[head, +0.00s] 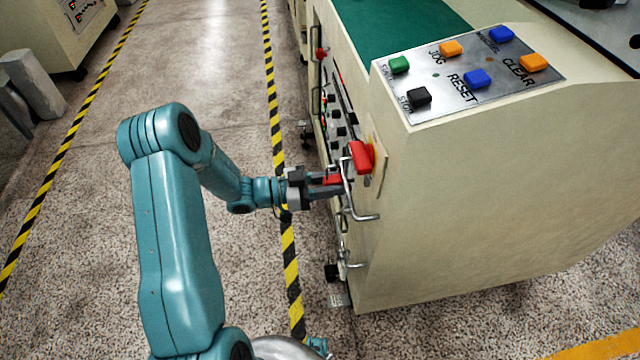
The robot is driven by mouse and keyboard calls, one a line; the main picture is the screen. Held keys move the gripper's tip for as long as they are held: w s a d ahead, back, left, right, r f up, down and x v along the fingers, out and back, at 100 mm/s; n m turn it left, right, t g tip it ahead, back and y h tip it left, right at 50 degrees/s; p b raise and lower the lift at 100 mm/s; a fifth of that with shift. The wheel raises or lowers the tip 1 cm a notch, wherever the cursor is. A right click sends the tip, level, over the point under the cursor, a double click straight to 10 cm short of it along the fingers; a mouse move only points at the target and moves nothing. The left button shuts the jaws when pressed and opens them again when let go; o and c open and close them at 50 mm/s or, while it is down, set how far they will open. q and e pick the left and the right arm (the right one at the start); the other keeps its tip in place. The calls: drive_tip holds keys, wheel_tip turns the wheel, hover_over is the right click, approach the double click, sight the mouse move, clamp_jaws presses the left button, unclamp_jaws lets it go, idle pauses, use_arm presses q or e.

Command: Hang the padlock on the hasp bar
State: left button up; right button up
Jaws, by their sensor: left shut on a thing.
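My left gripper (322,188) reaches in from the left to the machine's side panel. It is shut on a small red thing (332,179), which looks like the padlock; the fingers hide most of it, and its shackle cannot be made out. A bent silver bar (347,196) stands out from the panel just right of the fingertips; it may be the hasp bar. Whether the red thing touches this bar cannot be told. A larger red block (362,157), like a switch handle, sits just above and to the right. My right gripper is not in view.
The cream machine cabinet (480,190) fills the right side, with a button panel (465,75) and green belt (400,25) on top. Another silver handle (343,250) sticks out lower down.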

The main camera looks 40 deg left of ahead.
use_arm(q)
drive_tip(key=shift+x, duration=1.15)
drive_tip(key=shift+s+f+b, duration=0.1)
drive_tip(key=shift+f+b, duration=0.65)
drive_tip(key=shift+f, duration=0.05)
drive_tip(key=o, duration=1.1)
drive_tip(key=shift+c, duration=0.2)
drive_tip(key=shift+s+a, duration=0.1)
drive_tip(key=p+v, duration=0.1)
drive_tip(key=v, duration=1.5)
drive_tip(key=shift+a, duration=0.1)
